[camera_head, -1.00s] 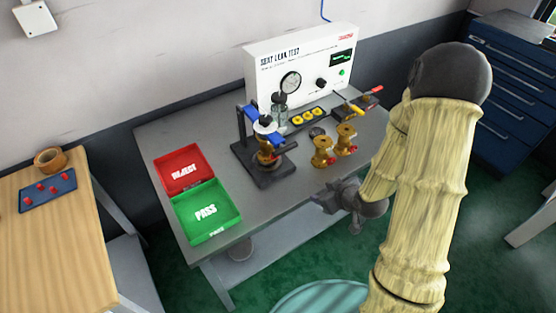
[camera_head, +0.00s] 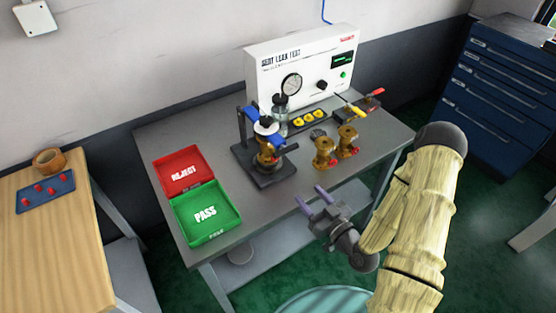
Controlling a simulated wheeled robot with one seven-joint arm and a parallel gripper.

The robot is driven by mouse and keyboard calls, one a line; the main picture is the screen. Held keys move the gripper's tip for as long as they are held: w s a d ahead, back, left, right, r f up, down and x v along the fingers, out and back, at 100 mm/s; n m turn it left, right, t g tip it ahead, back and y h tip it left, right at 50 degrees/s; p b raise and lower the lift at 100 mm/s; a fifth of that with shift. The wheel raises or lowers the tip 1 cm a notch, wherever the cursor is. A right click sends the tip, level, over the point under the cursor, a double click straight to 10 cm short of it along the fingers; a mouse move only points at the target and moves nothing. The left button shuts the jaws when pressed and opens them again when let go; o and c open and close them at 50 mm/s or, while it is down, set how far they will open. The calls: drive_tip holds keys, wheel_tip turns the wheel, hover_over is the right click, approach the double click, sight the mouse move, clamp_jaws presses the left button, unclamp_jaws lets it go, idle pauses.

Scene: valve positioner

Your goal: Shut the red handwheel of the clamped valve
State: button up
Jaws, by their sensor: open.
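A brass valve (camera_head: 266,158) stands in a dark clamp stand (camera_head: 246,135) on the grey bench, with blue clamp parts around its top. A small red part shows low on the valve's right side; I cannot tell whether it is the handwheel, or how far that wheel is turned. My gripper (camera_head: 311,199) is open and empty, with two purple-grey fingers pointing up and left. In the picture it is below and right of the clamped valve, at the bench's front edge, clear of the valve.
Two loose brass valves (camera_head: 325,152) with red parts stand right of the clamp. A green PASS tray (camera_head: 232,226) and a red REJECT tray (camera_head: 165,182) lie at left. The white leak-test panel (camera_head: 262,62) stands behind. Bare bench lies in front of the clamp.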

drive_tip(key=shift+w, duration=0.1)
drive_tip(key=b+x, duration=0.7)
drive_tip(key=b, duration=0.5)
drive_tip(key=shift+w+f+b, duration=0.2)
drive_tip(key=shift+w+b, duration=0.2)
drive_tip(key=shift+w, duration=0.05)
drive_tip(key=shift+w+a+b, duration=0.2)
drive_tip(key=shift+a+b, duration=0.2)
drive_tip(key=shift+b, duration=0.8)
drive_tip(key=p+x, duration=0.1)
drive_tip(key=x, duration=0.7)
drive_tip(key=shift+w+a+r, duration=0.15)
drive_tip(key=shift+w+a, duration=0.05)
drive_tip(key=shift+w, duration=0.15)
drive_tip(key=shift+s+a, duration=0.1)
drive_tip(key=shift+s, duration=0.05)
drive_tip(key=shift+c, duration=0.4)
